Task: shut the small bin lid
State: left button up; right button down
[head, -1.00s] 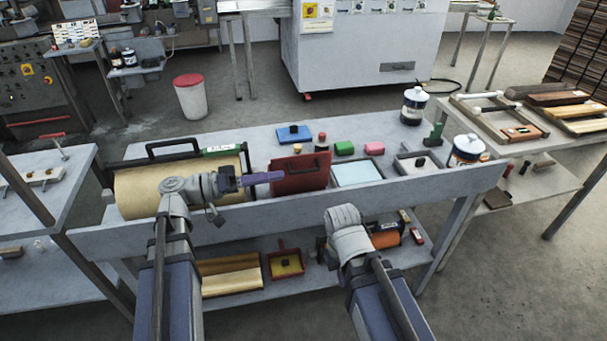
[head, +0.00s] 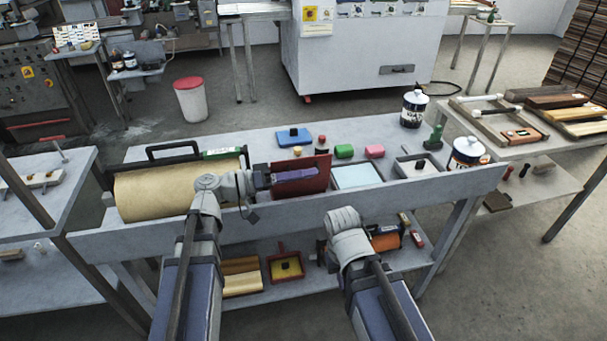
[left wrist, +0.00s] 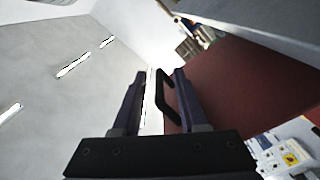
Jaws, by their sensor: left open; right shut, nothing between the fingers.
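The small bin's lid (head: 315,166) is a dark red panel standing up open on the bench; it also shows in the left wrist view (left wrist: 240,90). Its black handle (left wrist: 166,97) shows between the fingers in the left wrist view. I cannot tell whether they touch it. My left gripper (head: 310,173) is open at the front of the lid and covers part of it in the head view. The bin body cannot be made out. My right gripper (head: 343,222) is low before the bench's front edge, shut and empty, with its fingers largely hidden by the wrist.
A large tan roll (head: 150,190) lies left of the lid. A light-blue tray (head: 357,175) and a grey tray (head: 402,170) are to its right. Cans stand at the right.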

pick_arm(q)
grip_shut()
dwell(1.4)
